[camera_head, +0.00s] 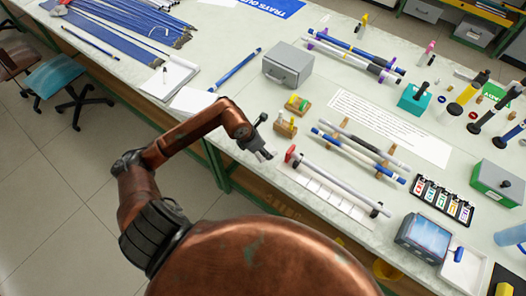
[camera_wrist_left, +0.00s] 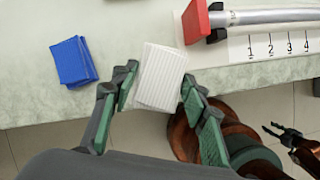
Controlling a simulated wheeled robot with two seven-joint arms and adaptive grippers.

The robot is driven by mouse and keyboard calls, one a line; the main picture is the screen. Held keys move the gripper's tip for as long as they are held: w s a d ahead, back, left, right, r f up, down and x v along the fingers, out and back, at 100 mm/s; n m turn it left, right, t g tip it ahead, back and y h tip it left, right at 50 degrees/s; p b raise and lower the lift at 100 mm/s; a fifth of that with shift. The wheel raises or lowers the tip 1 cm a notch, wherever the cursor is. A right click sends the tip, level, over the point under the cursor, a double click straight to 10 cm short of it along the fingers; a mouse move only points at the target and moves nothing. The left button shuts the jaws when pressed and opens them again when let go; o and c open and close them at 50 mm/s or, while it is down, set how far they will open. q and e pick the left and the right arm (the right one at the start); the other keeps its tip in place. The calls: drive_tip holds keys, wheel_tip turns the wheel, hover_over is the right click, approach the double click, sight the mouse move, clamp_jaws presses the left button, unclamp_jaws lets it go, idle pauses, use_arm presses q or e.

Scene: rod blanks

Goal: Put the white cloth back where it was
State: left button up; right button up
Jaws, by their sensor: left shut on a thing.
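The white ribbed cloth (camera_wrist_left: 158,78) is between the fingers of my left gripper (camera_wrist_left: 156,92) in the left wrist view, and the gripper is shut on it. The cloth overlaps the table's front edge in that view; I cannot tell its height above the table. In the head view my left gripper (camera_head: 264,153) is by the table's front edge, just left of the red end block (camera_head: 290,153). The cloth cannot be made out clearly there. My right gripper (camera_wrist_left: 283,134) shows at the lower right of the left wrist view, empty, its fingers apart.
A folded blue cloth (camera_wrist_left: 73,61) lies on the table left of the white cloth. The red block (camera_wrist_left: 196,20) and a grey rod (camera_wrist_left: 270,15) lie along a numbered strip (camera_wrist_left: 270,45) to the right. Small wooden stands (camera_head: 285,125) are behind my left gripper.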

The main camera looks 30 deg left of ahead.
use_arm(q)
drive_tip(key=w+f, duration=0.1)
drive_tip(key=a+f, duration=0.1)
drive_tip(key=f, duration=0.1)
drive_tip(key=w+a+f, duration=0.1)
drive_tip(key=shift+w+a+f, duration=0.1)
drive_tip(key=shift+w+f, duration=0.1)
drive_tip(key=shift+w, duration=0.15)
drive_tip(key=shift+w+f, duration=0.1)
drive_tip(key=shift+f, duration=1.6)
drive_tip(key=shift+a+f, duration=0.1)
drive_tip(key=o, duration=1)
drive_tip(key=v, duration=1.2)
